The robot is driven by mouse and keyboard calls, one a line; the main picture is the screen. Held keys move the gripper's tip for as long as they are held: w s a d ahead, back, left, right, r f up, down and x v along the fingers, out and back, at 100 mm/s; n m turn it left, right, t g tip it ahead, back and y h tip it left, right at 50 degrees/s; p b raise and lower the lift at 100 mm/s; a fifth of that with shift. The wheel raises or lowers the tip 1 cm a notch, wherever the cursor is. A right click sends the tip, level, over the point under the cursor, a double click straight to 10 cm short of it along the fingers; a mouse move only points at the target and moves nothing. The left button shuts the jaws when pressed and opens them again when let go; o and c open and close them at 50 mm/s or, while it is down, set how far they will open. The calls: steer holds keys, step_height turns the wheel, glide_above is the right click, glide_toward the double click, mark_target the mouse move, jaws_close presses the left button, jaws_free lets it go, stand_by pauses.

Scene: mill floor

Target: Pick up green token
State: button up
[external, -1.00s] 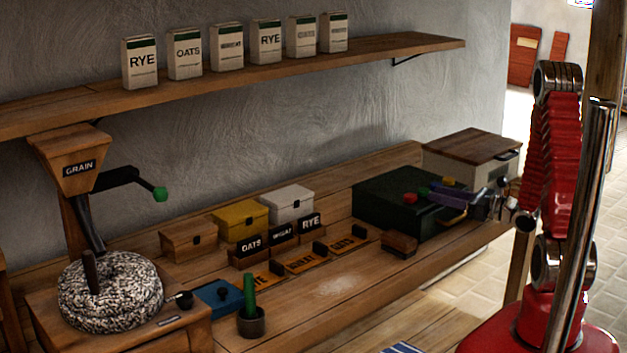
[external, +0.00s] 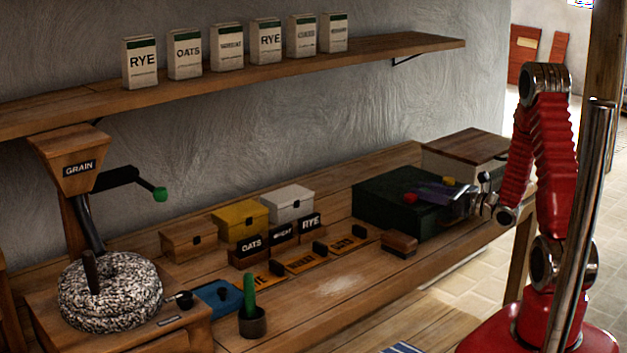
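I cannot pick out a separate green token. The dark green box (external: 385,209) stands on the bench right of centre, with a red token (external: 410,198) and a yellow token (external: 448,181) showing at its top. Other green things are a stick (external: 248,291) upright in a dark cup (external: 252,322) and the knob (external: 160,194) on the mill's crank.
A small wooden block (external: 399,244) sits in front of the green box. A wood-topped box (external: 467,146) stands behind it. Labelled trays and cards, a yellow box (external: 240,221) and a white box (external: 290,203) lie to the left. A shelf (external: 250,72) with packets hangs above.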

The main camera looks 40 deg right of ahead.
steer(key=c, duration=0.7)
steer(key=shift+o, duration=0.2)
steer(key=shift+r, duration=5.05)
